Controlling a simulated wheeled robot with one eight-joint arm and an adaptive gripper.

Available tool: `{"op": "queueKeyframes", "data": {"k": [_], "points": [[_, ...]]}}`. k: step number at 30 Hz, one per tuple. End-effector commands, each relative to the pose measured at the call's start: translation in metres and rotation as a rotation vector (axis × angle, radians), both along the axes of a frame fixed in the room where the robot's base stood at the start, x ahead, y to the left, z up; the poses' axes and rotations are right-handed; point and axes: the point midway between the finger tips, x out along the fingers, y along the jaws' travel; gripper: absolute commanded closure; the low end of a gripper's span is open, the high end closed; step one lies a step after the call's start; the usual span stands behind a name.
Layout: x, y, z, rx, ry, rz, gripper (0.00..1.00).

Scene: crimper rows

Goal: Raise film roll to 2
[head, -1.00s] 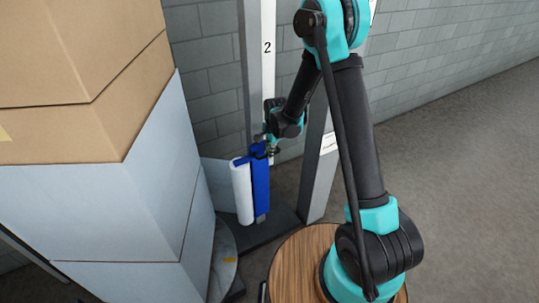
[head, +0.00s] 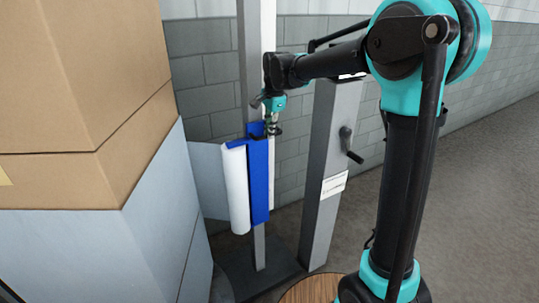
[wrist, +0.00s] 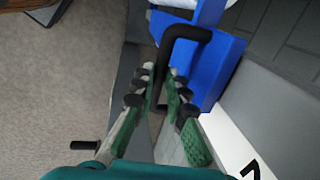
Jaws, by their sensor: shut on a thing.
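The white film roll (head: 237,188) hangs upright on the left of a blue carriage (head: 258,185) on a grey mast. The carriage stands clear of the base, with bare mast below it. My gripper (head: 270,130) is at the carriage's top. In the wrist view, my gripper (wrist: 160,76) is shut on the carriage's black bent handle (wrist: 187,33). A white scale strip (head: 268,30) runs along the mast. The wrist view shows part of a black mark (wrist: 252,169) on it, too cropped to read. No 2 is visible in the head view.
Stacked cardboard boxes (head: 90,90) on a pale wrapped load (head: 95,250) fill the left, close to the roll. A grey post (head: 325,180) with a black crank (head: 350,147) stands right of the mast. Open floor lies further right.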

Motion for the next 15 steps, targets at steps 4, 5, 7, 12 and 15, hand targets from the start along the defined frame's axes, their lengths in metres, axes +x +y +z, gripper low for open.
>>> {"op": "queueKeyframes", "data": {"k": [4,5,7,12,15], "points": [[-0.001,0.000,0.045,-0.001,0.002,0.000,1.00],[-0.001,-0.001,0.053,-0.001,0.002,0.000,1.00],[0.000,0.000,0.069,-0.001,0.002,0.000,1.00],[0.000,0.000,0.098,-0.001,0.002,0.000,1.00],[0.000,0.000,0.109,-0.001,0.002,0.000,1.00]]}}
